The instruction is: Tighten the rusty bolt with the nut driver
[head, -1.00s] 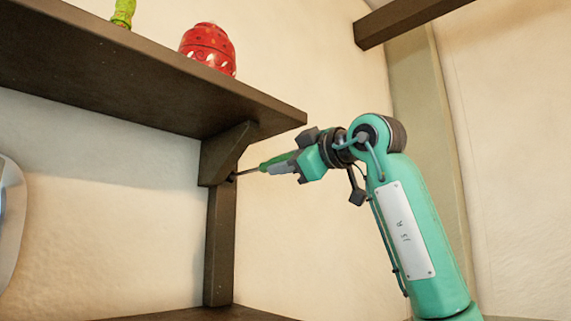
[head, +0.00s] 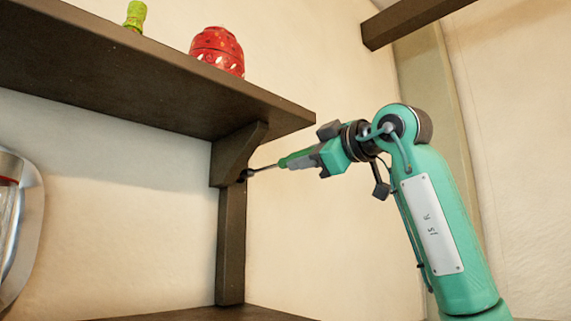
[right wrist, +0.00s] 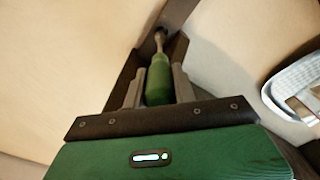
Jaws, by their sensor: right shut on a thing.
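The nut driver (head: 291,160) has a green handle and a thin metal shaft. My right gripper (head: 310,158) is shut on its handle, which also shows between the two fingers in the right wrist view (right wrist: 158,82). The shaft points left at the dark wooden shelf bracket. A small dark bolt (head: 242,176) sits at the bracket's lower end, and the driver's tip is at it. In the right wrist view the tip meets the dark bolt (right wrist: 160,31); I cannot tell how well it is seated. The bolt's rust cannot be made out. My left gripper is not in view.
The bracket (head: 231,158) holds up a dark shelf (head: 150,107). A red patterned jar (head: 217,53) and a green object (head: 135,15) stand on it. A shiny metal object (head: 25,230) is at the left edge. The wall right of the bracket is clear.

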